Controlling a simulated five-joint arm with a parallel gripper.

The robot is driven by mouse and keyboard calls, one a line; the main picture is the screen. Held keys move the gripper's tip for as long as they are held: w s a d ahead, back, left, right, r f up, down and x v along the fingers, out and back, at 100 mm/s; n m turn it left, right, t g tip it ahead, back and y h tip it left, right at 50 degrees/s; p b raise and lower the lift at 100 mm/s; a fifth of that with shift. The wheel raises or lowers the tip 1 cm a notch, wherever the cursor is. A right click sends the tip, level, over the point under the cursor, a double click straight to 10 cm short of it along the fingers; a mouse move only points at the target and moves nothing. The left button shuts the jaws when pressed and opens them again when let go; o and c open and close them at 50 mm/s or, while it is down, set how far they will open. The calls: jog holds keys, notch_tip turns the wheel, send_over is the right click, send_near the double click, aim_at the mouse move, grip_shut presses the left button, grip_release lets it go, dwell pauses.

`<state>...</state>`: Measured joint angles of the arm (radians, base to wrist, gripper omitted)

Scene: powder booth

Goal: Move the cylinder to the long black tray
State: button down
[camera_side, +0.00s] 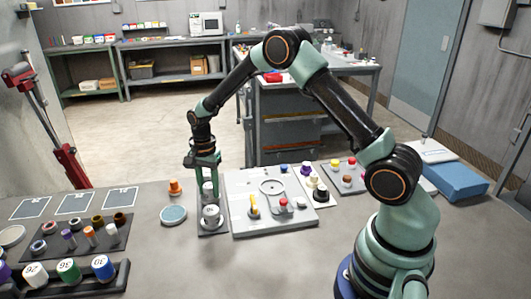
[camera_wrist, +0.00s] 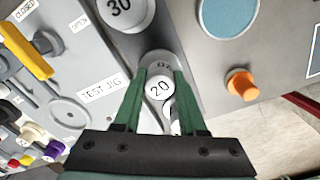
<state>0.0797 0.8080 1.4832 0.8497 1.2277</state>
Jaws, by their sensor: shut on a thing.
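My gripper (camera_side: 206,180) is shut on a pale grey cylinder (camera_side: 208,188) above the far end of a narrow grey tray (camera_side: 205,231). In the wrist view the gripper (camera_wrist: 158,80) has a green finger on each side of the cylinder, whose white top (camera_wrist: 159,89) is marked 20. A second pale cylinder (camera_side: 211,216), marked 30 in the wrist view (camera_wrist: 124,10), stands on the same narrow tray. A long black tray (camera_side: 122,273) is at the lower left with white, green and blue capped cylinders. Whether the held cylinder touches its tray is unclear.
The test jig board (camera_side: 240,218) with a yellow handle stands right of the narrow tray. A blue disc (camera_side: 173,215) and an orange knob (camera_side: 175,187) are to its left. A dark rack of small parts (camera_side: 75,245) lies behind the black tray.

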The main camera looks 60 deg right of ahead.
jog(key=shift+f, duration=0.6)
dwell(0.7)
jog(key=shift+c, duration=1.9)
grip_release()
jog(key=o, duration=0.4)
jog(key=shift+r, duration=0.1)
jog(key=shift+r, duration=3.9)
